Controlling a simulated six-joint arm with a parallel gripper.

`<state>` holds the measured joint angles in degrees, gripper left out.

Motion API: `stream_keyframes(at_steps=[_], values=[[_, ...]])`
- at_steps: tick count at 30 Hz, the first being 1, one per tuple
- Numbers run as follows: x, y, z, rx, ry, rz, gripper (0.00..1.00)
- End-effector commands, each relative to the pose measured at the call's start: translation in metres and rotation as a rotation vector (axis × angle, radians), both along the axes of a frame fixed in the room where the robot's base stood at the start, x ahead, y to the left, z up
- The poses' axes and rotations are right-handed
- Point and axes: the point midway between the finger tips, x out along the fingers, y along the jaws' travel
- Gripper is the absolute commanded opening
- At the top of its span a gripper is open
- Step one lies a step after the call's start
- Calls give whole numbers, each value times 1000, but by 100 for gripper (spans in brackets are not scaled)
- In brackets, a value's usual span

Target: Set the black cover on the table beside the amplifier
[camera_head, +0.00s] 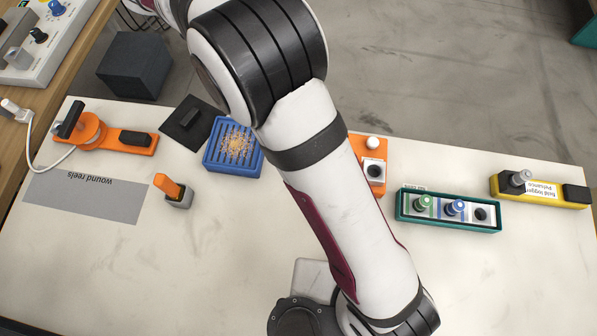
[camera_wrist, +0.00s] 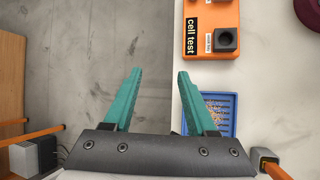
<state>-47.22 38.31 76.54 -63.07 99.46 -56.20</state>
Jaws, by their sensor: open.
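The black cover (camera_head: 187,126) is a square plate with a raised handle. In the head view it lies left of the blue slatted box (camera_head: 213,160), which seems to be the amplifier. Its far corner reaches past the table's far edge in the picture. The box is open on top and shows a tangle of copper-coloured wire. In the wrist view my gripper (camera_wrist: 160,72) has its teal fingers apart with nothing between them. The blue box (camera_wrist: 228,102) shows there partly behind the right finger. I cannot make out the cover in that view. My gripper is not visible in the head view.
An orange fixture (camera_head: 133,141), a small block with an orange handle (camera_head: 176,192) and a grey "wound reels" mat (camera_head: 85,196) are on the left. An orange cell test block (camera_wrist: 211,28), a teal tray (camera_head: 447,228) and a yellow holder (camera_head: 545,205) are right. The front table is mostly clear.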

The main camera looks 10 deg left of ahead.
Motion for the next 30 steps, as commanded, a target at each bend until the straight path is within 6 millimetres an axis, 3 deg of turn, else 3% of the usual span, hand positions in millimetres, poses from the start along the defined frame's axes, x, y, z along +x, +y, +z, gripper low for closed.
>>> stream_keyframes(at_steps=[1, 3, 6, 7, 9, 13, 17, 30], values=[[-15, -57, 25, 110, -17, -230, 57], [-58, -124, 43, 266, -52, -589, 57], [-135, -181, 49, 458, -115, -1095, 57], [-157, -190, 47, 506, -135, -1231, 57], [-198, -199, 37, 594, -174, -1508, 57], [-238, -197, 20, 687, -215, -1821, 57], [-247, -195, 14, 709, -224, -1902, 57], [-247, -195, 15, 706, -222, -1896, 57]])
